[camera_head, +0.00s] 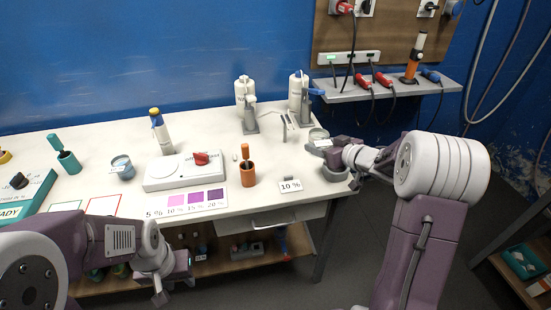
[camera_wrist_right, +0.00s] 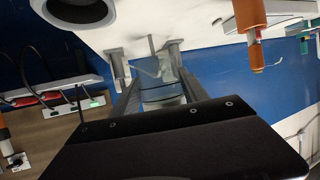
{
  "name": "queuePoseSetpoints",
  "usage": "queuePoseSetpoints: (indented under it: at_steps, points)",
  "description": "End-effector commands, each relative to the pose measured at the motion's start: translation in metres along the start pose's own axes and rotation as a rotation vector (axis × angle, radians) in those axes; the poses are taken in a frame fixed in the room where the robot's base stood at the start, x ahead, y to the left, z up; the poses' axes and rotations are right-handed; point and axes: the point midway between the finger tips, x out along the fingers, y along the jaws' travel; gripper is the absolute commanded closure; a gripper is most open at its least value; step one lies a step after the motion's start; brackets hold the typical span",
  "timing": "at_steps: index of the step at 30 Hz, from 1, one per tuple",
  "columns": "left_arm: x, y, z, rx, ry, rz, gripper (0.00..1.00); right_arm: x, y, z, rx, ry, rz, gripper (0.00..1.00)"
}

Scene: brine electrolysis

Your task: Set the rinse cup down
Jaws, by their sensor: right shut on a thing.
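My right gripper (camera_head: 322,143) is shut on a small clear grey cup (camera_head: 318,134), taken to be the rinse cup, over the right end of the white bench (camera_head: 215,138). In the right wrist view, the cup (camera_wrist_right: 163,94) sits between the two fingers of this gripper (camera_wrist_right: 155,88). Whether its base touches the bench is unclear. My left gripper (camera_head: 172,280) hangs low in front of the bench, away from the cup. Its fingertips are not clear enough to judge.
A grey round bowl (camera_head: 335,173) sits at the bench's right edge, near my right gripper. Behind stand two white bottles (camera_head: 245,92) (camera_head: 297,88) and a grey stand (camera_head: 289,125).

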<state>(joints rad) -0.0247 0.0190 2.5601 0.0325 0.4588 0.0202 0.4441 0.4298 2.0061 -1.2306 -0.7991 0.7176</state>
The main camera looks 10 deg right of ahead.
Motion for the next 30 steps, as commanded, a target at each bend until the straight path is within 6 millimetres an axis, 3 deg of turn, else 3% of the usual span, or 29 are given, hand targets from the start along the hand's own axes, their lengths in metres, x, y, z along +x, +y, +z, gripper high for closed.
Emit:
queuePoseSetpoints:
  at_steps: [3,9,21,24,30]
  points:
    - [0.001,0.0,0.0,0.0,0.0,0.0,0.64,0.005,-0.016,-0.002,-0.016,0.0,-0.039,0.98]
    - [0.003,0.0,0.0,0.0,0.0,0.0,0.64,0.013,-0.019,-0.001,-0.019,-0.002,-0.049,0.98]
    - [0.015,0.0,0.002,0.0,0.0,0.0,0.64,0.125,-0.008,0.017,-0.019,-0.001,-0.049,0.98]
    - [0.015,0.0,0.002,0.0,0.0,0.0,0.64,0.137,-0.006,0.018,-0.019,0.0,-0.047,0.98]
    - [0.017,0.0,0.002,0.0,0.0,0.0,0.64,0.142,-0.006,0.023,-0.017,-0.001,-0.047,0.98]
